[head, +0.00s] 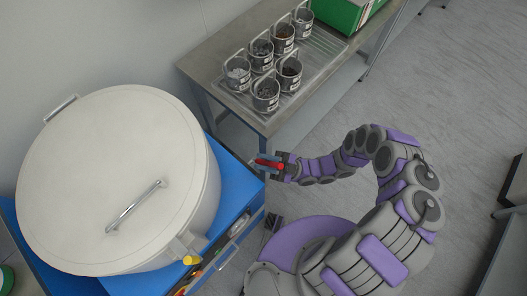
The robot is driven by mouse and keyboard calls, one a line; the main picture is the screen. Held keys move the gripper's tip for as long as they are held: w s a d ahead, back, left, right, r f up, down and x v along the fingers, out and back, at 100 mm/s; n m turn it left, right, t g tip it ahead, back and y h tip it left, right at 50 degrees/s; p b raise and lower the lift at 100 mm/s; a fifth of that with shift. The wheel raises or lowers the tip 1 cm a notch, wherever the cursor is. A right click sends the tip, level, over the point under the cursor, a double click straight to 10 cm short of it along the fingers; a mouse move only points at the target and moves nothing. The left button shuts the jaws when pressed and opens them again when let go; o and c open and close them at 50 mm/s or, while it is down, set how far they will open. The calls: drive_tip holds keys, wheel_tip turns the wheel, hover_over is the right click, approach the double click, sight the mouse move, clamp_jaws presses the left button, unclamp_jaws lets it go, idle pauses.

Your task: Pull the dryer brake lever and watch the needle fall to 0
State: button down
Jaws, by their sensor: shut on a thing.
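The dryer looks like a large white drum (105,150) with a round lid and a bar handle (135,207), set on a blue base (238,178). My gripper (270,163) is beside the right corner of the blue base, shut on a small red handle (266,163). The red handle appears to be the brake lever, but its mount is too small to make out. A yellow knob (190,260) sticks out at the drum's lower front. No dial or needle can be made out in this view.
A metal table (215,62) behind my gripper carries a wire tray (318,50) of several small labelled pails (265,95) and a green box (338,14). Its near corner is close to my gripper. The grey floor (460,80) to the right is open.

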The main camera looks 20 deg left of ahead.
drive_tip(key=shift+d+f+n+g, duration=0.25)
drive_tip(key=shift+d+n+g, duration=0.05)
drive_tip(key=shift+n+g, duration=0.45)
drive_tip(key=shift+s, duration=0.1)
drive_tip(key=c, duration=1.2)
unclamp_jaws()
drive_tip(key=shift+d+f, duration=0.1)
drive_tip(key=shift+o, duration=0.8)
